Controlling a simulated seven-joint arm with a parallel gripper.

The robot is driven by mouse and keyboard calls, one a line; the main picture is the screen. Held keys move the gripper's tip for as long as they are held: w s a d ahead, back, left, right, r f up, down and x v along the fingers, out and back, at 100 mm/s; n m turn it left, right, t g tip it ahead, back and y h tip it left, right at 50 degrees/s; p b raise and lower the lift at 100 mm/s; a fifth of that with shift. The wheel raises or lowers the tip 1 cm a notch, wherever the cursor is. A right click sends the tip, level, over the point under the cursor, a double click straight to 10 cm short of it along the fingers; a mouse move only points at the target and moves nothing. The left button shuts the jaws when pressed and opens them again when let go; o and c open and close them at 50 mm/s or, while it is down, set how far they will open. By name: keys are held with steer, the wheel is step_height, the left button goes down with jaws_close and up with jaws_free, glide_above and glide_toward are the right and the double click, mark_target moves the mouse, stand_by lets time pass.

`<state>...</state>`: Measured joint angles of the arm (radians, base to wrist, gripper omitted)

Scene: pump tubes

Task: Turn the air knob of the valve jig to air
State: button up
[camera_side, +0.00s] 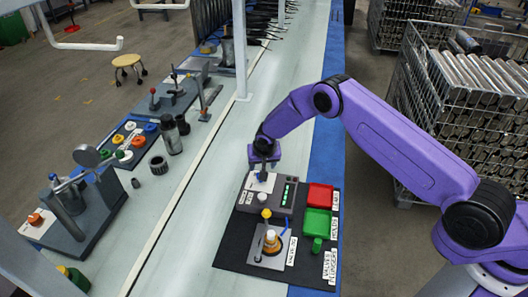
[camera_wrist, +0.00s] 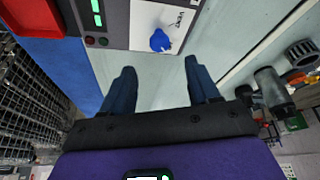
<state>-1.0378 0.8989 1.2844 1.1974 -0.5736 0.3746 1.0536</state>
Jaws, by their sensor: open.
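A blue knob (camera_wrist: 160,40) sits on a white lettered card (camera_wrist: 150,20) on the grey box in the wrist view. In the side view my gripper (camera_side: 263,177) points down over the card end of the grey box (camera_side: 279,209). There it hides the blue knob, and I cannot tell its height above the card.
The box has a green display (camera_side: 288,195) and stands on a black mat (camera_side: 228,253). A yellow-topped fixture (camera_side: 267,213) stands in front. Red (camera_side: 320,196) and green (camera_side: 317,222) trays lie to the right.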

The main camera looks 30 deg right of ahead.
steer(key=v, duration=0.8)
steer(key=shift+s+r, duration=0.2)
steer(key=shift+r, duration=0.15)
steer(key=s+a+r+n, duration=0.3)
steer(key=a+r+n, duration=0.15)
steer(key=r, duration=0.45)
steer(key=s+r+n+g+y, duration=0.1)
steer(key=s+r+n, duration=0.2)
steer(key=s+r, duration=0.35)
steer(key=s+d+r+n+g, duration=0.1)
steer(key=s+d+n, duration=0.2)
steer(key=s, duration=0.7)
steer(key=s+d+r+n+g, duration=0.1)
steer(key=s+d+n, duration=0.2)
steer(key=s+d, duration=0.4)
steer(key=s+d+r+n+y, duration=0.1)
steer(key=s+d+n, duration=0.2)
steer(key=s, duration=1.1)
steer(key=d, duration=0.2)
steer(key=shift+s+d+r+n+g, duration=0.25)
steer(key=shift+s+r+n+g, duration=0.1)
steer(key=shift+r+g, duration=0.05)
